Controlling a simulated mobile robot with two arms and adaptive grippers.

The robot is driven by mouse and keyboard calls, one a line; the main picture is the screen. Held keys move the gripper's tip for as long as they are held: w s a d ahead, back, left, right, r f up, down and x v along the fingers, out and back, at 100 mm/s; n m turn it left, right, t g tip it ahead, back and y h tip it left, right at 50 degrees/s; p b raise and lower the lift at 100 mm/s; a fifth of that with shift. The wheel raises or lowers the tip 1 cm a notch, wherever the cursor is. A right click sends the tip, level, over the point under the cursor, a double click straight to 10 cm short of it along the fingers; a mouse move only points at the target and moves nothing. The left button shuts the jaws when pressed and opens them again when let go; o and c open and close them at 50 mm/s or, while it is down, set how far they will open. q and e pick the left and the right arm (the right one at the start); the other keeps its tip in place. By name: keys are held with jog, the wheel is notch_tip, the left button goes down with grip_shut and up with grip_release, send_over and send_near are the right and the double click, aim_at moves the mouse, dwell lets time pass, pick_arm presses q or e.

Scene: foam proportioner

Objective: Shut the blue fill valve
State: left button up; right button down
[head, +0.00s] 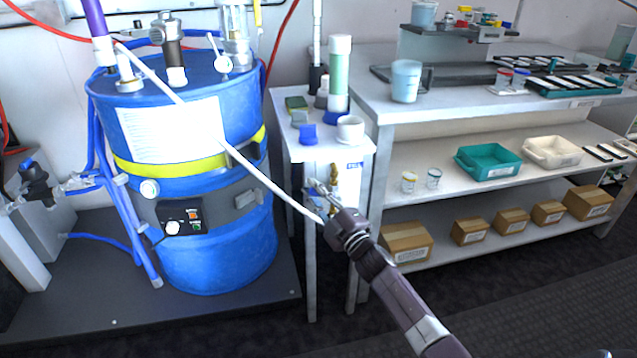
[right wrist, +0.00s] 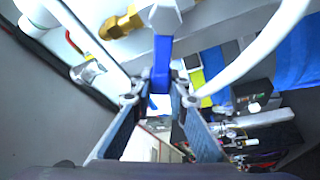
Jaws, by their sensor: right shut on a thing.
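The blue fill valve shows in the right wrist view as a blue lever (right wrist: 161,65) with a pale grey bolt-like end. Brass fittings (right wrist: 122,22) sit beside it; in the head view a brass part (head: 334,178) shows under the FILL label on the white stand's front. My right gripper (head: 318,188) is at this spot, and in the right wrist view its two fingers (right wrist: 160,102) are closed in on the blue lever between their tips. In the head view the gripper mostly hides the lever, so its angle is unclear there. My left gripper is not in view.
A blue drum (head: 225,255) with a yellow band stands left of the stand (head: 325,150). A thin white rod-like line (head: 265,180) crosses in front of the drum towards my right gripper. A shelved bench (head: 455,98) stands to the right. Dark floor in front is clear.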

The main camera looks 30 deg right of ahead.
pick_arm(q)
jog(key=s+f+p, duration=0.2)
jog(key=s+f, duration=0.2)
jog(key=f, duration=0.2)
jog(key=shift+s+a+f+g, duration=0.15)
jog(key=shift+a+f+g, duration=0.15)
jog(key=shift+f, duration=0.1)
pick_arm(e)
jog(key=shift+w+a+f+n+g, duration=0.15)
jog(key=shift+f+n+g, duration=0.2)
jog(key=shift+f+n, duration=0.5)
jog(key=shift+s+a+f+n+g, duration=0.15)
jog(key=shift+f+n+g, duration=0.3)
jog(key=shift+n, duration=0.7)
jog(key=shift+w+a+f+n+g, duration=0.1)
jog(key=shift+a+f+n+g, duration=0.15)
jog(key=shift+f+n, duration=0.6)
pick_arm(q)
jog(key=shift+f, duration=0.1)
pick_arm(e)
jog(key=shift+r, duration=0.15)
jog(key=c, duration=1.8)
grip_release()
jog(key=shift+c, duration=0.2)
jog(key=shift+d, duration=0.1)
jog(key=s+d, duration=0.1)
jog(key=s, duration=1)
jog(key=shift+s+d, duration=0.4)
